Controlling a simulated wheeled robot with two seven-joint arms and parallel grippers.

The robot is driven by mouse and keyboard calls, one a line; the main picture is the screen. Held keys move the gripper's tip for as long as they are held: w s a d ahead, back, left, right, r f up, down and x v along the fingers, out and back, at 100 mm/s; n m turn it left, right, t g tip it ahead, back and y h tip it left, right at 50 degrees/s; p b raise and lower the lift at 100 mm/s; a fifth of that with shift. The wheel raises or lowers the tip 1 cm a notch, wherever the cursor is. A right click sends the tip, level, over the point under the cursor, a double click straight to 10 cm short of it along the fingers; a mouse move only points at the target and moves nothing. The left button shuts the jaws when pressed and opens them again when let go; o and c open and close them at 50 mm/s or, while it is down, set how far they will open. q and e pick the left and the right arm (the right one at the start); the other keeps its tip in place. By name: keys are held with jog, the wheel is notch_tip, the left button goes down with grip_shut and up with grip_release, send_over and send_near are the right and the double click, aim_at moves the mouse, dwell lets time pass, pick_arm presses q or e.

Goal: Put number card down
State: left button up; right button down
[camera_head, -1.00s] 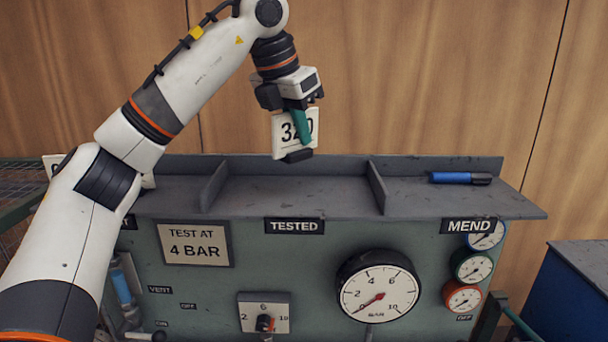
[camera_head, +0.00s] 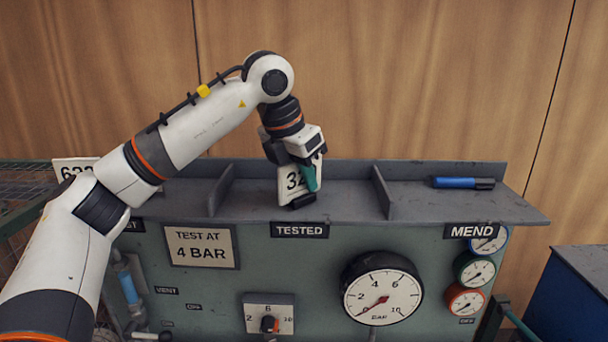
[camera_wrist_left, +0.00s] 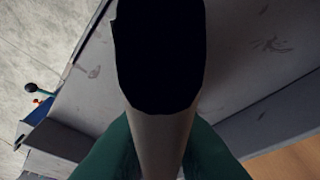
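The number card (camera_head: 291,180) is white with black digits; I can read "32", and the gripper hides the rest. It stands upright on a dark foot (camera_head: 301,201) at the middle bay of the shelf, above the TESTED label (camera_head: 300,230). My left gripper (camera_head: 309,178) is shut on the card from above, a green finger across its face. In the left wrist view the card's dark foot (camera_wrist_left: 158,50) and pale card body (camera_wrist_left: 160,140) show between the green fingers. The foot appears at or just above the shelf; I cannot tell if it touches. My right gripper is not in view.
The grey shelf (camera_head: 345,204) has upright dividers (camera_head: 383,192). A blue marker (camera_head: 462,183) lies in the MEND bay. Another card (camera_head: 72,168) stands at the left, partly behind my arm. Below are a pressure gauge (camera_head: 381,297) and a knob (camera_head: 268,323).

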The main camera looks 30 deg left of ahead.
pick_arm(q)
jog(key=shift+o, duration=0.8)
jog(key=shift+r, duration=0.1)
jog(key=shift+r, duration=0.2)
jog(key=b+v, duration=0.1)
jog(key=v, duration=0.9)
jog(key=shift+s+r+b, duration=0.2)
jog(key=shift+r+b, duration=0.05)
jog(key=shift+b, duration=0.05)
jog(key=shift+s+a+r, duration=0.15)
jog(key=shift+s+r, duration=0.05)
jog(key=shift+r, duration=0.3)
